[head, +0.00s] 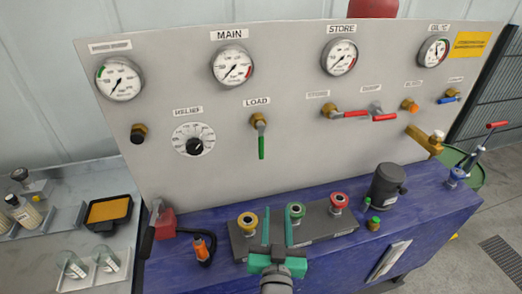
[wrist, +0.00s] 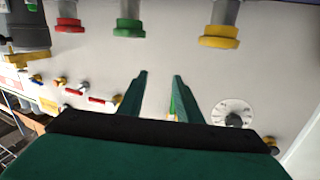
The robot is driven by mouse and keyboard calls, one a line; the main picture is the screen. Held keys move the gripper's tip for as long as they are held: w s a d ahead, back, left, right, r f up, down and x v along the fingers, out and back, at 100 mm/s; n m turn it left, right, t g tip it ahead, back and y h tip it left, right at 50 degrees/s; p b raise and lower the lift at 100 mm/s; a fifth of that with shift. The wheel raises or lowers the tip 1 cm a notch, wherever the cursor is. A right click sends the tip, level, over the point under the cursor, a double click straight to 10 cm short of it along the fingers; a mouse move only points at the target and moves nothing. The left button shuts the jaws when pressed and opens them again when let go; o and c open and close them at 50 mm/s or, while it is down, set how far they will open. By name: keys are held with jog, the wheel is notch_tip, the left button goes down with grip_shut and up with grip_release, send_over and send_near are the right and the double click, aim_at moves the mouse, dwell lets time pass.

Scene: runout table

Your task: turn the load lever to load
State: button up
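The load lever (head: 261,147) is a green handle hanging straight down from a brass valve below the LOAD label on the grey panel. My green gripper (head: 278,213) is in front of the panel, lower than the lever and apart from it in the head view. Its two fingers are spread with nothing held. In the wrist view my gripper (wrist: 158,76) points at the panel, which appears upside down. A small green and brass part shows beside the right finger there; it seems to be the load valve, mostly hidden by the finger.
The relief dial (head: 194,140) is left of the lever. Red-handled levers (head: 350,114) are to its right. Yellow (head: 247,221), green and red (head: 339,201) knobs stand on the blue bench (head: 215,268) below. A dark cylinder (head: 386,185) stands at right. The panel around the lever is clear.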

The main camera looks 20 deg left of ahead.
jog(key=n+y, duration=0.2)
send_near(262, 150)
jog(key=x, duration=1)
jog(key=shift+w+a, duration=0.2)
jog(key=shift+w, duration=0.15)
grip_shut()
